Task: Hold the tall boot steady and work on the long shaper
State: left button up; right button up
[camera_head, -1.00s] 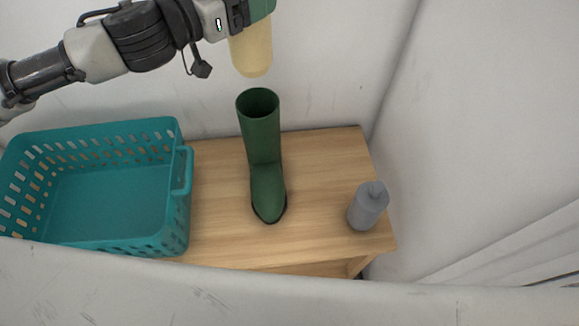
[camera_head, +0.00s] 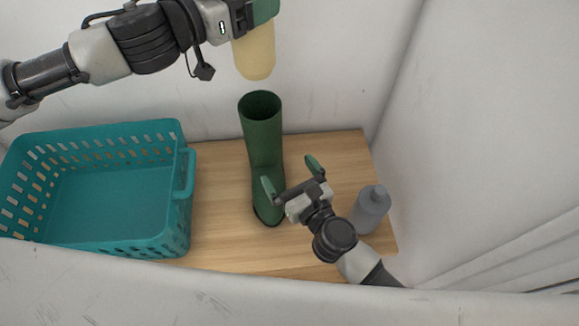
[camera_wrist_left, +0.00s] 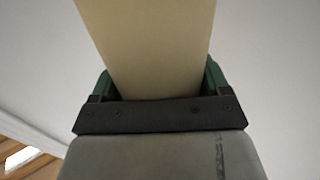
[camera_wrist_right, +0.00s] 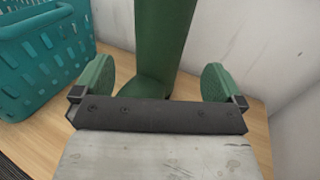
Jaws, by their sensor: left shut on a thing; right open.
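The tall green boot (camera_head: 264,138) stands upright on the wooden table, its open top facing up and its toe toward the front. The long shaper (camera_head: 255,55) is a pale cream rod with a rounded lower end, hanging just above the boot's opening. My left gripper (camera_head: 262,14) is shut on its upper part; the shaper also fills the left wrist view (camera_wrist_left: 150,45). My right gripper (camera_head: 291,178) is open over the boot's foot, fingers apart. In the right wrist view the boot shaft (camera_wrist_right: 163,45) rises between and beyond the open fingers, and I see no grip on it.
A teal basket (camera_head: 183,215) with slotted walls stands left of the boot. A grey bottle (camera_head: 371,208) stands at the table's right, close by my right arm. The wooden table (camera_head: 222,190) is bare between basket and boot. White walls enclose the back and right.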

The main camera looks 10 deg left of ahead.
aim_at(271, 143)
jog(key=x, duration=1.2)
jog(key=shift+w+d+r, duration=0.1)
jog(key=shift+w, duration=0.1)
jog(key=c, duration=0.9)
jog(key=o, duration=0.9)
jog(key=c, duration=0.4)
jog(key=shift+c, duration=0.2)
